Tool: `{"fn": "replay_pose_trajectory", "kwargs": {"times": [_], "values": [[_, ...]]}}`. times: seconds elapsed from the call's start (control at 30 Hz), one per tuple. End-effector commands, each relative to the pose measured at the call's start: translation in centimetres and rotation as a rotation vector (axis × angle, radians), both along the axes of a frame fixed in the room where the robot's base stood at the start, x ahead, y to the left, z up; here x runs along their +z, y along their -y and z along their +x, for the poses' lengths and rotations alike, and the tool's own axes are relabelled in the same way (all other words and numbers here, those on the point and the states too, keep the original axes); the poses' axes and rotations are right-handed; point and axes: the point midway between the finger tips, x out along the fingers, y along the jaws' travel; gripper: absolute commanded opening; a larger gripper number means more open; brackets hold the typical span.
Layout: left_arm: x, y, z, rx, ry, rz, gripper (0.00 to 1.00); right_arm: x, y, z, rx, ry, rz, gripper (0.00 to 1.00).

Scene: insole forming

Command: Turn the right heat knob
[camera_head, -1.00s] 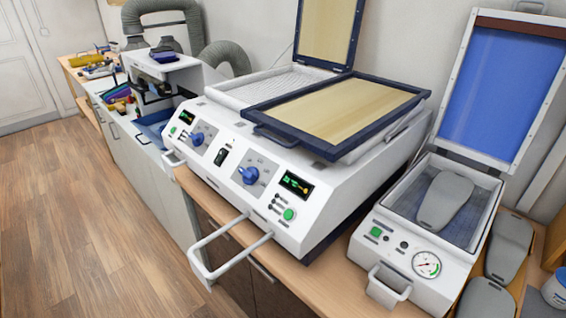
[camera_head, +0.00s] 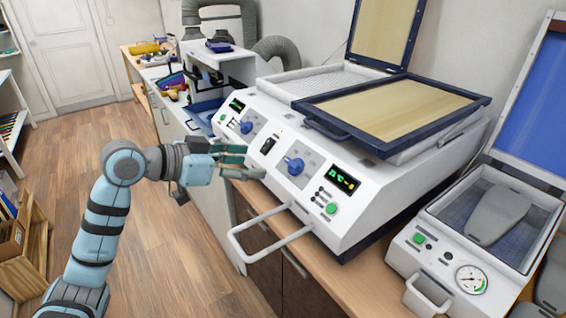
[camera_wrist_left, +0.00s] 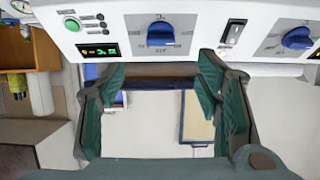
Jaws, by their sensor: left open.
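The right heat knob (camera_head: 294,165) is blue and sits on the white front panel of the heating press (camera_head: 375,205), left of the right display and green button. In the left wrist view the knob (camera_wrist_left: 160,34) appears at the top centre, beyond the fingertips. My left gripper (camera_head: 250,161) is open and empty, left of the right knob and in front of the panel, with its fingers toward it. In the left wrist view its green fingers (camera_wrist_left: 160,78) are spread wide, with the knob lined up between them but apart from them. My right gripper is not in view.
The left knob (camera_head: 246,127) and a black switch (camera_head: 268,145) are on the same panel. A white bar handle (camera_head: 268,238) juts out below it. A vacuum press with a gauge (camera_head: 471,279) stands at the right. Open wooden floor lies at the left.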

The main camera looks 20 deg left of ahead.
Motion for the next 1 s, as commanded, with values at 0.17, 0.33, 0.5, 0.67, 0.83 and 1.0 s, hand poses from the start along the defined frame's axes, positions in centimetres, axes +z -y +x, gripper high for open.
{"fn": "replay_pose_trajectory", "kwargs": {"times": [0.17, 0.33, 0.5, 0.67, 0.83, 1.0], "values": [[-1.9, 3.4, 3.8, -0.003, -0.005, -0.009, 0.58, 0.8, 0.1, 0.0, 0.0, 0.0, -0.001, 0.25], [-3.4, 5.4, 6.5, 0.0, -0.003, -0.005, 0.58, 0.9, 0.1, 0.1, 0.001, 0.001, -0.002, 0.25], [-4.0, 6.2, 7.5, 0.002, -0.001, -0.001, 0.58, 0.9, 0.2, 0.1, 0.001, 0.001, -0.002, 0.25], [-4.0, 6.2, 7.6, 0.002, -0.002, 0.0, 0.58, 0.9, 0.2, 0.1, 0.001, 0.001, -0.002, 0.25], [-4.0, 6.2, 7.5, 0.003, -0.002, -0.001, 0.42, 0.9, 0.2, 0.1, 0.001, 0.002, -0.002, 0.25], [-4.0, 6.2, 7.5, 0.003, -0.002, -0.001, 0.15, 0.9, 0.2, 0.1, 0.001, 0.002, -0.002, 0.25]]}}
